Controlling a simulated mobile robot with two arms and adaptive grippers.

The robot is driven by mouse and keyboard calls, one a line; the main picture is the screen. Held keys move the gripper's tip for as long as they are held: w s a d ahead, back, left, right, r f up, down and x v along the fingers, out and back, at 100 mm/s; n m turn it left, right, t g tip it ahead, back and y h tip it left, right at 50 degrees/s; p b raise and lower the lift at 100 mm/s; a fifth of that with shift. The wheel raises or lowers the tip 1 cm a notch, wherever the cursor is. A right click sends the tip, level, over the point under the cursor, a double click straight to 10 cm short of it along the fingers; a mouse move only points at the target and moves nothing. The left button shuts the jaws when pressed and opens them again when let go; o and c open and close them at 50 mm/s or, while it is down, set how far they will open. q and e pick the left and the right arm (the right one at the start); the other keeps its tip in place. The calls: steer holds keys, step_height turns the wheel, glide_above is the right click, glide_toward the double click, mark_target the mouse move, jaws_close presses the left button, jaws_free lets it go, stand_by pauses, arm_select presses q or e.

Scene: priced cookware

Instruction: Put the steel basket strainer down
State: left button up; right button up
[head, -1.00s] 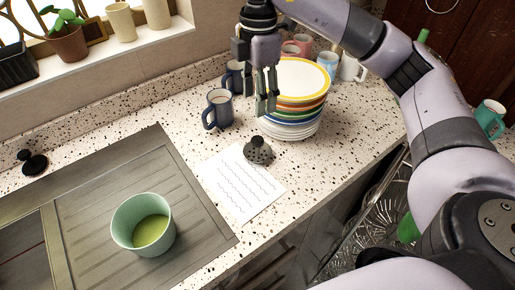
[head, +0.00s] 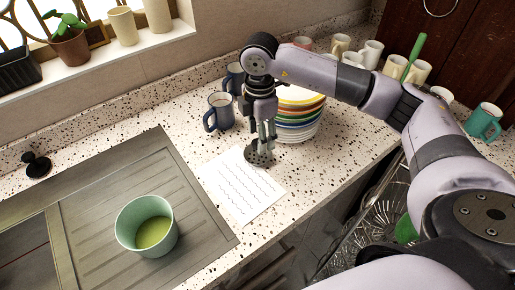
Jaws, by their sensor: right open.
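The steel basket strainer (head: 258,157), small, dark and round, rests on the counter at the top right edge of a white sheet of paper (head: 240,188). My right gripper (head: 266,137) points down just over it, with its fingers open and close to the strainer's top. The fingers hide the strainer's knob, so I cannot tell whether they touch it. My left gripper is not in view.
A stack of plates (head: 298,122) stands right behind the gripper. A blue mug (head: 220,111) is to its left. A green bowl (head: 146,226) sits on the metal drainboard (head: 95,205). The speckled counter (head: 340,150) is clear at right.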

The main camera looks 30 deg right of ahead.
step_height(320, 180, down, 4)
steer(key=shift+w+f+p, duration=0.1)
steer(key=shift+w+p, duration=0.05)
steer(key=shift+p, duration=0.4)
steer(key=shift+c, duration=0.2)
jaws_close()
